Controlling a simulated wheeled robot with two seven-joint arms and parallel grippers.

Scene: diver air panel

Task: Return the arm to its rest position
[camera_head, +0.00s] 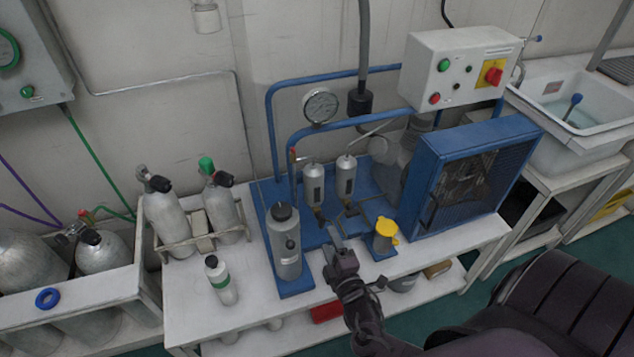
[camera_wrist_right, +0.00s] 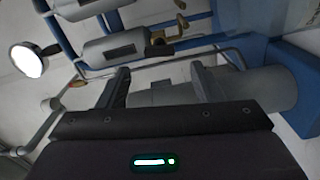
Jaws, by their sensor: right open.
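My right gripper (camera_head: 335,244) is in front of the blue compressor frame, above the front part of the white bench (camera_head: 190,292). In the right wrist view its two fingers (camera_wrist_right: 160,85) stand apart with nothing held between them. Behind them in that view are grey cylinders and blue tubing. My right arm comes in from the lower right of the head view. My left gripper does not show in either view.
Close around the gripper are a grey canister (camera_head: 287,252), a yellow-capped cup (camera_head: 385,235) and two small filter cylinders (camera_head: 313,185). A small green-banded bottle (camera_head: 222,283) stands to the left. The blue fan guard (camera_head: 475,170) stands to the right.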

